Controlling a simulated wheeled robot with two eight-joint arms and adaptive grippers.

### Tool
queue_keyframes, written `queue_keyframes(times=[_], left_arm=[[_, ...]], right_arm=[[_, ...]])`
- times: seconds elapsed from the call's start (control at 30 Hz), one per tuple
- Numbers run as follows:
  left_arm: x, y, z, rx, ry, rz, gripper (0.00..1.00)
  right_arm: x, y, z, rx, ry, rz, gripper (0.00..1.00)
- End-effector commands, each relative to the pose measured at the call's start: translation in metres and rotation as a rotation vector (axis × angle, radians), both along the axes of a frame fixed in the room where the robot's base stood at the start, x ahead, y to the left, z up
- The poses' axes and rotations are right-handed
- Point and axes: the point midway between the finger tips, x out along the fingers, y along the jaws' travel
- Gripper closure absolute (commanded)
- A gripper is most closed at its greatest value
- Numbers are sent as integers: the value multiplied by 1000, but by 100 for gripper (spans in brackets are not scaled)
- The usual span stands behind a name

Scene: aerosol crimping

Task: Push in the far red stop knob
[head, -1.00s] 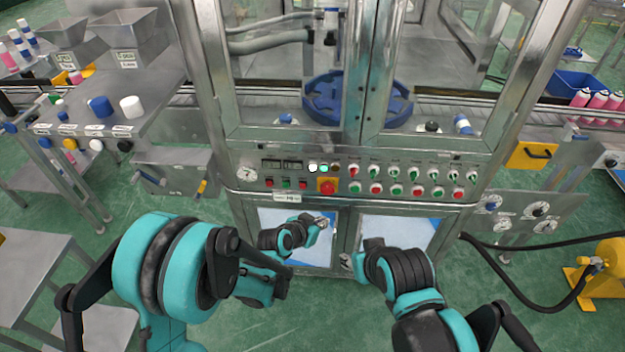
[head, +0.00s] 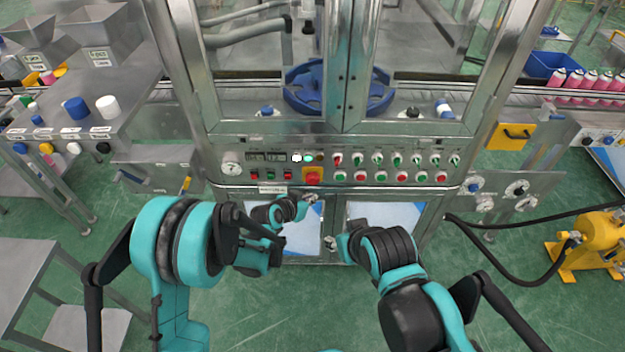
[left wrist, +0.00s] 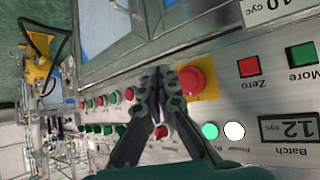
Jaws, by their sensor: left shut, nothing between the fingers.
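The large red stop knob (head: 312,173) sits on a yellow plate on the machine's front control panel, and it also shows in the left wrist view (left wrist: 193,80). My left gripper (head: 310,197) is just below the knob in the head view. In the left wrist view its fingers (left wrist: 163,73) are shut and empty, with their tips beside the knob and overlapping the yellow plate's edge. I cannot tell whether they touch the knob. My right gripper (head: 330,241) is lower, in front of the cabinet doors, too small to tell its state.
Rows of red and green buttons and switches (head: 397,168) lie right of the knob. Small buttons (head: 270,175) and displays (head: 265,156) lie left of it. Cabinet doors (head: 385,214) are below the panel. A hose (head: 500,262) runs to a yellow pump (head: 600,240) at right.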

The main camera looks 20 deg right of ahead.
Motion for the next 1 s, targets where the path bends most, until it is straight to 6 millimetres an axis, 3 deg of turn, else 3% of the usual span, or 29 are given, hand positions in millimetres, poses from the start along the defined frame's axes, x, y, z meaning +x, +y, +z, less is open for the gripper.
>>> queue_keyframes(times=[0.33,1.0], left_arm=[[33,-10,-1,1,1,0,100],[37,-11,0,0,0,0,100]], right_arm=[[0,0,1,0,0,0,60],[0,0,1,0,0,0,60]])
